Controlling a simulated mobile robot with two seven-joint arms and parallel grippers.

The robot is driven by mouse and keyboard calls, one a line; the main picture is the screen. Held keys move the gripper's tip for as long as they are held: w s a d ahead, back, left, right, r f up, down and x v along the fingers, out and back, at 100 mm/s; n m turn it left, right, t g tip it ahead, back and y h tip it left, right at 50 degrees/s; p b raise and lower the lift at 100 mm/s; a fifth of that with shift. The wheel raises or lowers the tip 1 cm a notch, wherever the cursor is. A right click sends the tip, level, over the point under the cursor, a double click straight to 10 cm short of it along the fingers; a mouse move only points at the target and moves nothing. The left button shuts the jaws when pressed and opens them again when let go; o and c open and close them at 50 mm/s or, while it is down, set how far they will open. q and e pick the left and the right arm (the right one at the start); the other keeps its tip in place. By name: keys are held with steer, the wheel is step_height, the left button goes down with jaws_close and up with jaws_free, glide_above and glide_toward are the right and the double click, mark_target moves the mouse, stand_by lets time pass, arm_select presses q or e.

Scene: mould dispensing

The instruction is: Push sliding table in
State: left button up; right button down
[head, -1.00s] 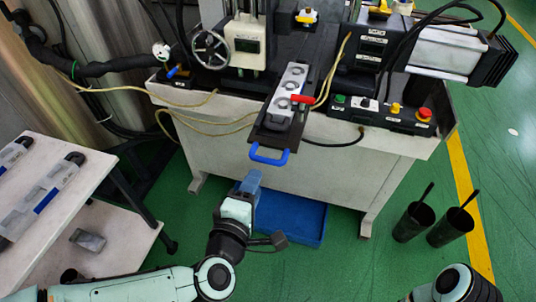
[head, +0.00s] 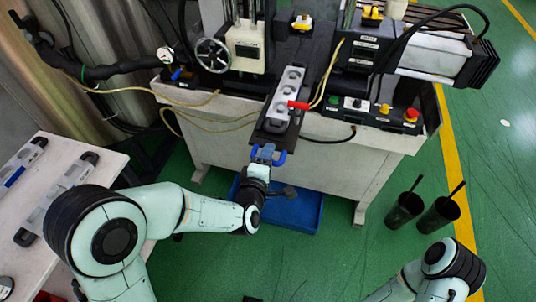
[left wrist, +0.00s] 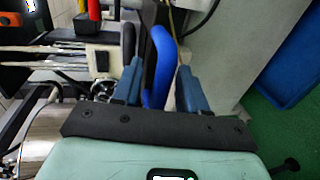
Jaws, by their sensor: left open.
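The sliding table (head: 262,133) is a dark plate sticking out over the front edge of the machine bench, with a grey mould (head: 284,95) and a red handle (head: 298,105) on it. Its blue U-shaped handle (head: 282,158) is at the near end. My left gripper (head: 265,151) is at this handle; in the left wrist view its two blue fingers stand apart, with the blue handle (left wrist: 160,65) between them. I cannot tell whether either finger touches it. My right gripper is out of view; only part of my right arm shows at the lower right.
A blue tray (head: 310,217) lies on the floor below the bench. Two dark cups (head: 404,211) with sticks stand at the right. A white side table (head: 100,178) with moulds is at the left. A button panel (head: 370,113) lies right of the sliding table.

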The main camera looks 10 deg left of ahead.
arm_select(q)
steer(key=shift+w, duration=0.25)
steer(key=shift+f, duration=0.1)
jaws_close()
steer(key=shift+w, duration=0.1)
